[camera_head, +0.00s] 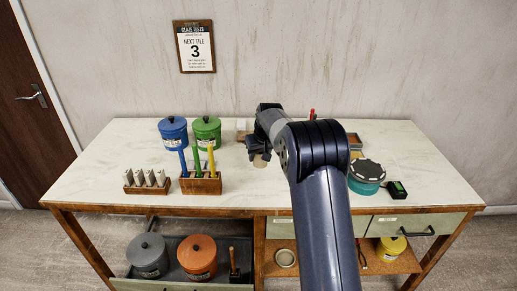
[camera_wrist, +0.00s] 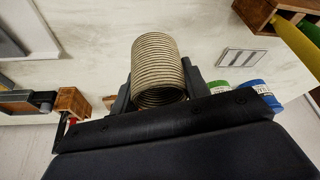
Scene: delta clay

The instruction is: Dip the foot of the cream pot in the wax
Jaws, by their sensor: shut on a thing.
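My gripper (camera_head: 264,134) is shut on the cream pot (camera_head: 260,160) and holds it over the middle of the table. In the wrist view the cream pot (camera_wrist: 159,70) has a ribbed wall and sits between the dark jaws (camera_wrist: 158,98). I cannot tell which vessel holds the wax. A teal round vessel (camera_head: 364,187) with a dark scalloped top stands right of my arm, beside a small black device with a green display (camera_head: 397,189). My arm hides part of the table.
Blue (camera_head: 173,132) and green (camera_head: 207,132) lidded jars stand at the back left. A wooden rack of coloured sticks (camera_head: 201,185) and a rack of pale pieces (camera_head: 147,188) stand in front.

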